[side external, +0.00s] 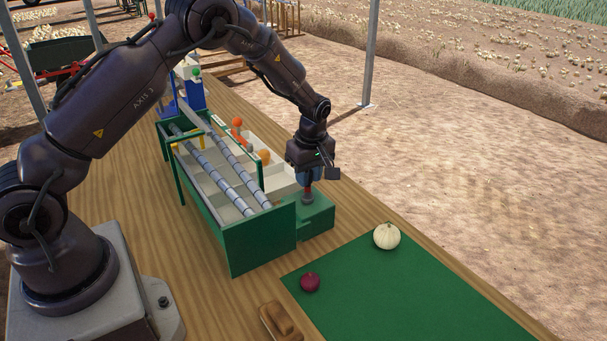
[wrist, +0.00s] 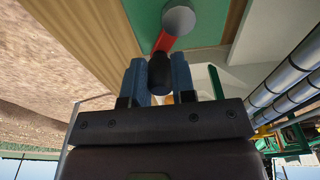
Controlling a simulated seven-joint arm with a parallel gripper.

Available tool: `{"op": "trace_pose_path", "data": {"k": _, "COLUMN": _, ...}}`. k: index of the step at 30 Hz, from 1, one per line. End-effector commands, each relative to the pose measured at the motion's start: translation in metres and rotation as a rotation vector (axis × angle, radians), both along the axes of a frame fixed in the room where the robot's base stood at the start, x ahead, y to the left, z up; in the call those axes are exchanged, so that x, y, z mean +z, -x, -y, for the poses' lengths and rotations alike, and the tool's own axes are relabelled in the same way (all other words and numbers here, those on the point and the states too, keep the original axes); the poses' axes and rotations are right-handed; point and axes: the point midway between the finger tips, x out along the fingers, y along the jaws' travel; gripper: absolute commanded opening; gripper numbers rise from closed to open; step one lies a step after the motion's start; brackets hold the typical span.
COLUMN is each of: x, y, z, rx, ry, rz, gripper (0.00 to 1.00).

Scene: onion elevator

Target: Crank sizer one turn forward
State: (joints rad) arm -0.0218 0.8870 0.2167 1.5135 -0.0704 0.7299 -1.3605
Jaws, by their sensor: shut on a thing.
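The sizer (side external: 258,240) is a green-framed machine with grey rollers (side external: 222,167) along its top, standing on the wooden table. A green box (side external: 316,216) sits at its near right end and bears the crank. The crank has a red arm (wrist: 166,41), a grey round hub (wrist: 178,19) and a black handle (wrist: 159,72). My gripper (side external: 308,177) points down over the box. In the wrist view, its blue fingers stand on either side of the black handle, shut on it. The side view mostly hides the handle.
A green mat (side external: 400,291) carries a white onion (side external: 386,236) and a red onion (side external: 311,282). A brown wooden object (side external: 280,322) lies by the mat's left edge. Pale bins (side external: 281,180) with orange-brown items line the sizer's right side. My arm passes above the rollers.

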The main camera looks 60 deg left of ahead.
Motion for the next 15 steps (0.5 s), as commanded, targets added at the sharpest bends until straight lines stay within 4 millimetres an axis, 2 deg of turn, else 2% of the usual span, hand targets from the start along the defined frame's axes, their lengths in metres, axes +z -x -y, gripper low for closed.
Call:
{"op": "trace_pose_path", "data": {"k": 1, "x": -0.0001, "y": -0.0007, "z": 0.0067, "rx": -0.005, "ry": 0.01, "rz": -0.005, "gripper": 0.02}}
{"op": "trace_pose_path", "data": {"k": 15, "x": -0.0009, "y": -0.0035, "z": 0.0107, "rx": -0.005, "ry": 0.011, "rz": -0.009, "gripper": 0.02}}
